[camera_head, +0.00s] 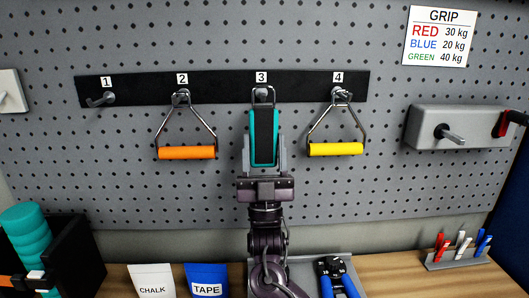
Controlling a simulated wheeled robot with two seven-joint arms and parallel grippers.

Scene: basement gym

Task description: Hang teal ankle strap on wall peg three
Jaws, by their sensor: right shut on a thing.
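The teal ankle strap (264,133) is upright in front of the pegboard, with a black middle panel and a metal ring at its top. The ring is at wall peg three (261,90), under the label 3. I cannot tell whether the ring is around the peg or only in front of it. My right gripper (264,160) is shut on the strap from below, its fingers at the strap's lower sides. My left gripper is not in view.
An orange handle (186,153) hangs at peg two and a yellow handle (335,149) at peg four, close on either side. Peg one (101,99) is bare. Below on the bench are a chalk bag (153,281), a tape bag (206,281), blue-handled pliers (336,279) and a clip rack (458,258).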

